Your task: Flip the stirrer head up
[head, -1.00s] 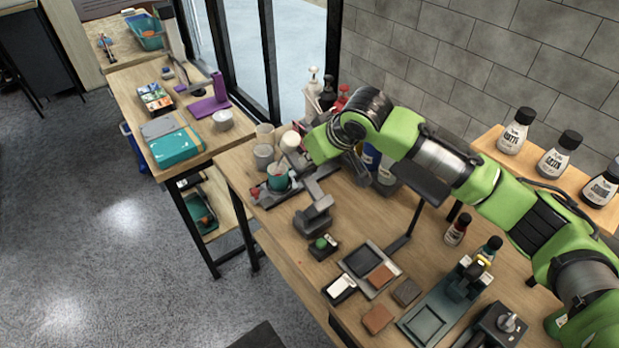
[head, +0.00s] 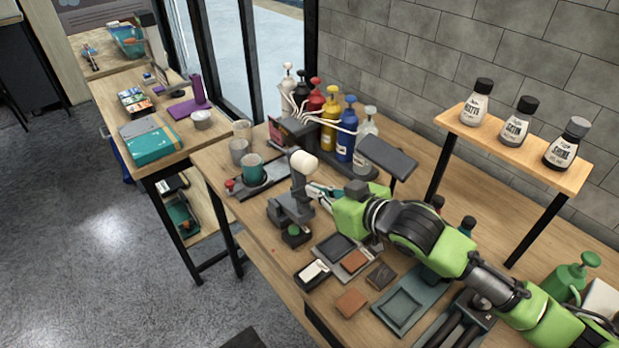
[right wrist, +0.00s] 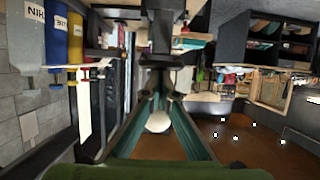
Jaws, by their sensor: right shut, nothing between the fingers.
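The stirrer (head: 290,210) stands on the table with a dark grey base. Its arm stands upright, and the white rounded head (head: 303,162) is at the top, well clear of the teal mug (head: 252,170). The mug sits on a dark tray to the left of the stirrer. My right gripper (head: 316,192) is just right of the stirrer's upright arm, below the white head. Its fingers are shut with nothing between them; I cannot tell whether they touch the arm. In the right wrist view a white round shape (right wrist: 158,122) shows between the finger links. My left gripper is out of view.
Several pump bottles (head: 329,122) stand behind the stirrer. Grey cups (head: 239,150) stand near the mug. A wooden shelf (head: 450,118) holds small bottles at right. Trays and brown blocks (head: 351,302) lie in front of my right arm.

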